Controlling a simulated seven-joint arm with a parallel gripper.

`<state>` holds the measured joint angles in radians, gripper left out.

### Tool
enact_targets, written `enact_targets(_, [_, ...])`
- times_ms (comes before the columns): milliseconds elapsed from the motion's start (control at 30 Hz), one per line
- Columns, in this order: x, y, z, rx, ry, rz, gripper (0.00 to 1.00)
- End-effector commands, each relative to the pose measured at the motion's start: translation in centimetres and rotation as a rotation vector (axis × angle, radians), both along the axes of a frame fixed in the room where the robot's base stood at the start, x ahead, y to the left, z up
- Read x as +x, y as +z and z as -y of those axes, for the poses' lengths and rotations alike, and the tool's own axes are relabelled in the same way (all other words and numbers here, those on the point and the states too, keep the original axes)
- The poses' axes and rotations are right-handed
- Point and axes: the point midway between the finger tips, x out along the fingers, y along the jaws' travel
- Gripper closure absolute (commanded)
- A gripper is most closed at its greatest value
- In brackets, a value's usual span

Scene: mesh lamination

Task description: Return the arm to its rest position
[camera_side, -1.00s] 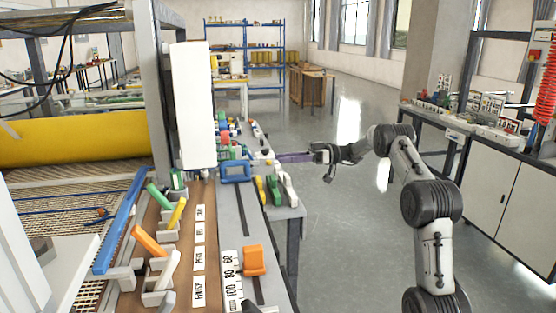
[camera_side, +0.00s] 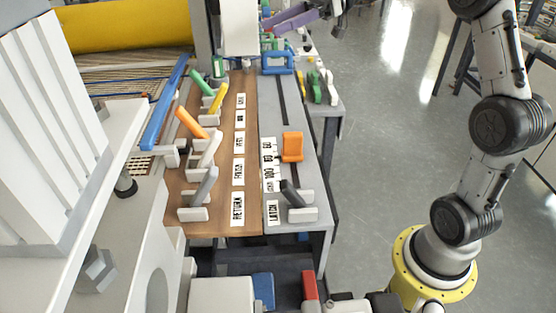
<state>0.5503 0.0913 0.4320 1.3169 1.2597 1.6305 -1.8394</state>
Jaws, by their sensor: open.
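My gripper (camera_side: 337,14) is at the top edge of the side view, partly cut off by the frame. It is open, held out beyond the far end of the lever bench. A purple bar (camera_side: 292,18) lies just to its left; I cannot tell whether they touch. My arm rises from its yellow base at the lower right and leaves the picture at the top, so part of it is hidden.
A wooden panel (camera_side: 216,220) carries several coloured levers. Beside it, a grey strip holds an orange slider (camera_side: 293,146), a black lever (camera_side: 291,193) and a blue frame handle (camera_side: 278,62). A yellow roll (camera_side: 125,28) lies behind. The floor (camera_side: 385,130) between bench and arm is clear.

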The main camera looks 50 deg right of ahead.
Motion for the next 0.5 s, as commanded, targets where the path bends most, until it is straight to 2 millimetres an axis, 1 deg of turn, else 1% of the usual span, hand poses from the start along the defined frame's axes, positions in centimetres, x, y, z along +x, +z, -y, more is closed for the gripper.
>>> enact_targets(33, [-2.2,0.8,-3.3,-0.057,0.031,-0.039,0.48])
enact_targets(67, [-3.4,0.9,-4.8,-0.091,0.038,-0.069,0.48])
enact_targets(100, [-5.2,0.9,-6.5,-0.135,0.043,-0.111,0.48])
enact_targets(167, [-8.0,0.6,-8.8,-0.204,0.039,-0.175,0.48])
enact_targets(200, [-10.0,0.2,-10.0,-0.250,0.029,-0.216,0.48])
enact_targets(233, [-11.5,-0.2,-10.7,-0.286,0.017,-0.247,0.48])
enact_targets(267, [-13.0,-0.6,-11.3,-0.321,0.000,-0.276,0.48])
enact_targets(300, [-15.0,-1.3,-11.9,-0.368,-0.028,-0.313,0.48])
enact_targets(367, [-17.9,-2.6,-12.3,-0.438,-0.085,-0.366,0.48])
enact_targets(400, [-19.8,-3.6,-12.3,-0.480,-0.133,-0.399,0.48])
enact_targets(467, [-22.4,-5.2,-11.8,-0.538,-0.216,-0.440,0.48])
enact_targets(500, [-23.9,-6.4,-11.2,-0.571,-0.280,-0.463,0.48])
